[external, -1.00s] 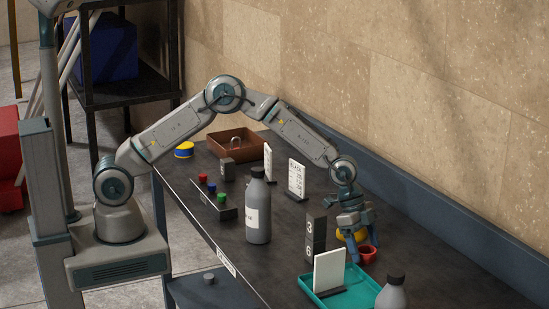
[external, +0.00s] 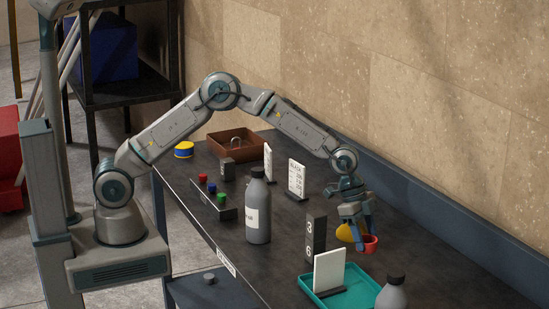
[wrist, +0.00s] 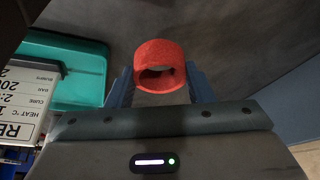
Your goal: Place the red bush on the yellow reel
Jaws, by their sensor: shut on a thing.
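The red bush (external: 371,243), a short hollow ring, is between the fingertips of my gripper (external: 363,240), which is shut on it. In the wrist view the bush (wrist: 159,52) sits tilted between the two blue fingers of my gripper (wrist: 160,85), its opening showing. It appears held above the dark bench. A yellow rounded thing (external: 344,233), likely the yellow reel, is just left of the fingers in the external view, partly hidden by them. It cannot be made out in the wrist view.
A teal tray (external: 352,297) with a white card (external: 329,271) is in front. A black numbered block (external: 316,238) and a grey bottle (external: 258,210) stand left of my gripper. Another bottle (external: 392,294) is at the front edge. A blue-yellow round thing (external: 184,149) sits far back.

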